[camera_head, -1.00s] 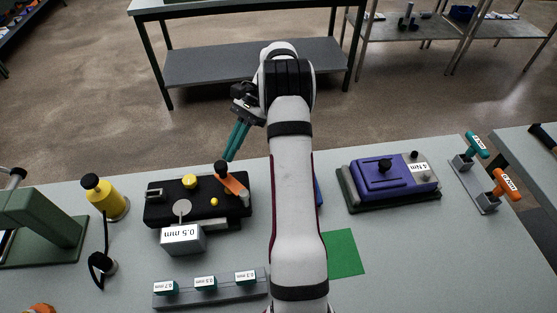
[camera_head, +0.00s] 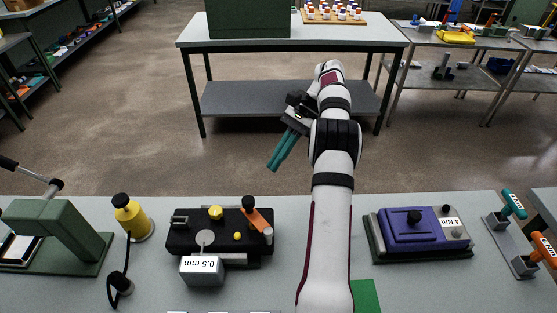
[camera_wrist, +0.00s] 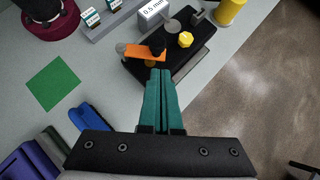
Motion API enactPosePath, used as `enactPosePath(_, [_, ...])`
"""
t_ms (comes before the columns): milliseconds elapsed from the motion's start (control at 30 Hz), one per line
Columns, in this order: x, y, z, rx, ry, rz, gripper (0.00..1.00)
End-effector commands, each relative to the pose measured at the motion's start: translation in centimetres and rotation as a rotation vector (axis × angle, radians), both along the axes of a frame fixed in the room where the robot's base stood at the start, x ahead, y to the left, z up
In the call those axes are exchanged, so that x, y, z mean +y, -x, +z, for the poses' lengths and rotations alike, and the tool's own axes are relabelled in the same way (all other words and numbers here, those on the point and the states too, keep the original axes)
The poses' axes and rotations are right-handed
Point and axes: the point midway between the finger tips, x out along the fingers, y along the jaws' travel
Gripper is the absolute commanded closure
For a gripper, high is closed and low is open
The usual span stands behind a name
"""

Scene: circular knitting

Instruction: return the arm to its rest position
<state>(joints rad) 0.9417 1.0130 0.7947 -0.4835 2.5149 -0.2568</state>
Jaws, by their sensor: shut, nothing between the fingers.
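My gripper (camera_head: 281,152), with teal fingers, is raised beyond the far edge of the workbench in the head view, over the floor. In the wrist view the fingers (camera_wrist: 160,100) lie together with nothing between them. My arm stretches from the bottom of the head view over the bench. Below the gripper is a black fixture (camera_head: 190,239) with yellow knobs and an orange lever (camera_head: 258,222); it also shows in the wrist view (camera_wrist: 185,62). The fingers appear apart from it.
A grey block labelled 0.5 mm (camera_head: 201,271) stands before the fixture. A yellow bottle (camera_head: 132,219) and green press (camera_head: 62,232) are left. A purple device (camera_head: 411,230) and T-handled tools (camera_head: 513,206) are right. A green square (camera_wrist: 54,83) lies flat. Another table (camera_head: 300,50) stands beyond.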

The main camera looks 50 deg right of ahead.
Motion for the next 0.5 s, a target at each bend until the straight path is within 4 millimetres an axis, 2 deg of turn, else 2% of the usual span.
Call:
enactPosePath(367, [0.3,-0.1,0.2,0.000,0.004,0.010,1.00])
enactPosePath(467, [3.5,-0.6,2.4,-0.009,0.053,0.103,1.00])
enactPosePath(500, [5.9,-0.8,3.8,-0.019,0.088,0.174,1.00])
